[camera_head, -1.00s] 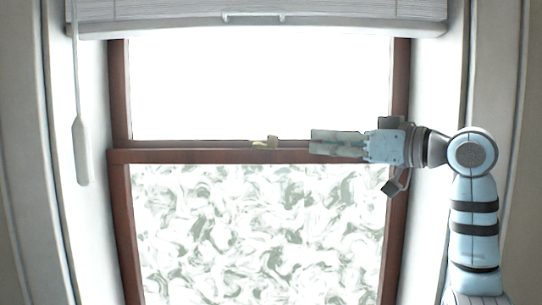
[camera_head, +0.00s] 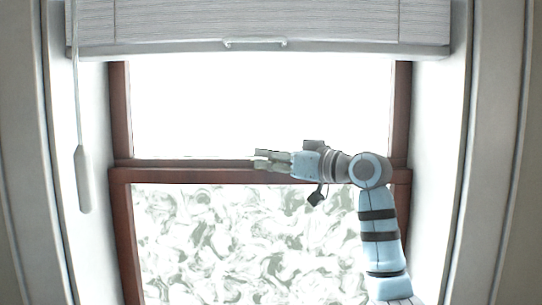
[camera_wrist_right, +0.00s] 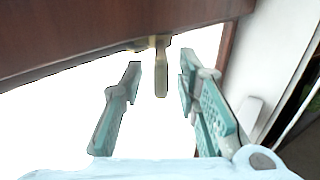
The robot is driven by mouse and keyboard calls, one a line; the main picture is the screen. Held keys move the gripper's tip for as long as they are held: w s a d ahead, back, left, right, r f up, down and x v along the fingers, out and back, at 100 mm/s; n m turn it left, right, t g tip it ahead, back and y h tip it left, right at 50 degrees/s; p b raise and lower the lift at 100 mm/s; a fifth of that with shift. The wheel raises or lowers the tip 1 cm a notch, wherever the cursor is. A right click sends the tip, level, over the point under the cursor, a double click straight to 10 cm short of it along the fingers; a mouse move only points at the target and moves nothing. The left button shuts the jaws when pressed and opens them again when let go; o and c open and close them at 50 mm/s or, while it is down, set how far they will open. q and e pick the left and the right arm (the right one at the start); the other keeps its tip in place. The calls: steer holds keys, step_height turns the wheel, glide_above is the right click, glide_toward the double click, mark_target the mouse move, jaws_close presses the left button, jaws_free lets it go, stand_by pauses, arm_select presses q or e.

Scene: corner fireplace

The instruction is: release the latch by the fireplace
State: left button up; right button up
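The latch (camera_wrist_right: 161,68) is a small brass-coloured lever on the brown window rail. In the right wrist view its lever hangs between the two teal fingers of my right gripper (camera_wrist_right: 160,80). The fingers are spread, with clear gaps on both sides of the lever. In the head view my right gripper (camera_head: 262,160) reaches in from the right and points left along the window's middle rail (camera_head: 205,175). It covers the place of the latch there, so the latch is hidden. My left gripper is not in view.
A window with a brown frame (camera_head: 121,225) has a bright upper pane and a patterned lower pane (camera_head: 210,235). A white blind (camera_head: 180,25) hangs above, with a wand (camera_head: 83,180) at the left. White side walls flank the window.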

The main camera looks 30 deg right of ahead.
steer(key=shift+c, duration=0.4)
steer(key=shift+s+a, duration=0.1)
jaws_close()
steer(key=shift+h, duration=0.3)
steer(key=shift+a+r+m+h+p, duration=0.1)
steer(key=shift+a+m+h+p, duration=0.6)
steer(key=shift+m+h, duration=1.3)
steer(key=shift+a+f+m+h+p, duration=0.1)
steer(key=shift+a+m+h+p, duration=0.3)
steer(key=shift+m+h+p, duration=1.5)
steer(key=shift+a+r+m+h+b, duration=0.1)
steer(key=shift+a+m+h, duration=0.65)
steer(key=shift+h, duration=2.35)
steer(key=shift+d+m+g+h, duration=0.2)
steer(key=shift+m+g+h, duration=0.1)
steer(key=shift+m, duration=0.05)
